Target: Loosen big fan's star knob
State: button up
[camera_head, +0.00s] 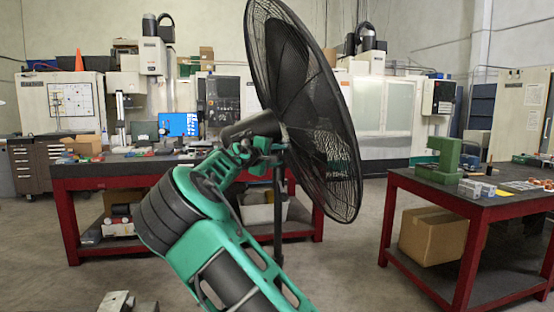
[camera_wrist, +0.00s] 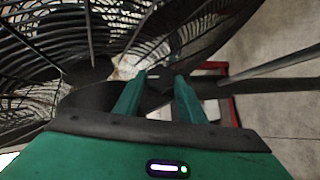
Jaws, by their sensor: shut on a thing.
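The big fan (camera_head: 305,105) stands at the centre, a black round cage on a dark pole (camera_head: 278,205), its cage tilted. It also fills the upper left of the wrist view (camera_wrist: 45,50). My green gripper (camera_head: 272,148) is behind the cage, near the hub and the top of the pole. In the wrist view my two green fingers (camera_wrist: 161,78) are shut on a small dark part between their tips, at the fan's mount. This part is in the star knob's place, but its star shape cannot be made out; the fingers and dark surroundings hide most of it.
A red-framed workbench (camera_head: 62,190) with a blue monitor (camera_head: 179,125) stands behind on the left. Another red-framed table (camera_head: 480,215) stands on the right, bearing a green block (camera_head: 440,160); a cardboard box (camera_head: 433,236) sits on its shelf. Floor between them is clear.

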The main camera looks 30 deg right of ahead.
jog(key=shift+a+f, duration=0.1)
jog(key=shift+f, duration=0.15)
jog(key=n+h, duration=0.1)
jog(key=f+n+t+h, duration=0.1)
jog(key=n, duration=0.1)
jog(key=shift+d+f+n+t+h, duration=0.1)
jog(key=shift+f+n+t+h, duration=0.1)
jog(key=shift+n+t+h, duration=0.55)
jog(key=shift+d+f+n+t+h, duration=0.15)
jog(key=shift+n+t+h, duration=0.2)
jog(key=shift+n+t, duration=0.8)
jog(key=shift+n, duration=0.5)
jog(key=shift+g, duration=0.3)
jog(key=o, duration=1)
jog(key=shift+o, duration=0.2)
jog(key=shift+r, duration=0.15)
jog(key=shift+s+a, duration=0.1)
